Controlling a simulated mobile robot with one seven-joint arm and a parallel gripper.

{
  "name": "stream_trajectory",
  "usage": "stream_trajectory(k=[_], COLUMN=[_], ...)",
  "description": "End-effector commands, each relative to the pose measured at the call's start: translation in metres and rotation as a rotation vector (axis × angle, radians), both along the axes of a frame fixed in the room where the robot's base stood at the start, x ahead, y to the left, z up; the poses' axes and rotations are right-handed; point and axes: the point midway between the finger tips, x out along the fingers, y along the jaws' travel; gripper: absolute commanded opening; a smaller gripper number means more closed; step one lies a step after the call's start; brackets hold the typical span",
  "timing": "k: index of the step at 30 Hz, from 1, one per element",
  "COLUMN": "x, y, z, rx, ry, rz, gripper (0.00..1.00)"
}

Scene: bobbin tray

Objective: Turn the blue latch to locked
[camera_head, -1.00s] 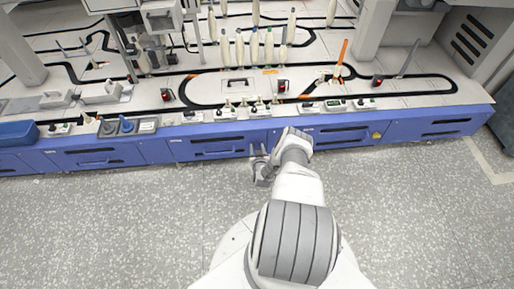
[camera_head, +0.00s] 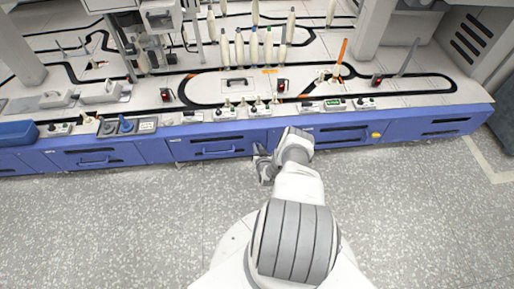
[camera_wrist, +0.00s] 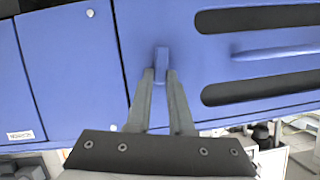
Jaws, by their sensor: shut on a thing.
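The blue latch (camera_wrist: 162,60) is a small upright blue tab on the blue cabinet front in the wrist view. My gripper (camera_wrist: 161,76) has its two grey fingers closed on the latch, one on each side. In the head view, my gripper (camera_head: 261,152) is at the blue front of the long machine, just left of my arm's wrist. The latch itself is hidden or too small to tell in the head view.
In the wrist view a blue panel with two dark slots and a blue handle (camera_wrist: 277,52) lies right of the latch. The machine's table top (camera_head: 330,68) above holds several bobbins, switches and a blue bin (camera_head: 18,133). The grey floor (camera_head: 110,230) in front is clear.

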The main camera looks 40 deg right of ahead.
Motion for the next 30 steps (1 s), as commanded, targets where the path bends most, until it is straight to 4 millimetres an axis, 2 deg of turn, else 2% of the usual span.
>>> stream_trajectory(k=[10,23,24,28,30], x=[-0.0014,-0.0015,-0.0015,-0.0015,-0.0015], y=[-0.0024,-0.0034,-0.0034,-0.0034,-0.0034], z=[-0.0013,-0.0008,-0.0008,-0.0007,-0.0007], rx=[0.134,0.153,0.152,0.151,0.151], ry=[-0.082,-0.092,-0.093,-0.093,-0.093], rz=[0.002,0.000,0.000,0.000,0.000], gripper=[0.00,0.00,0.27,0.50,0.50])
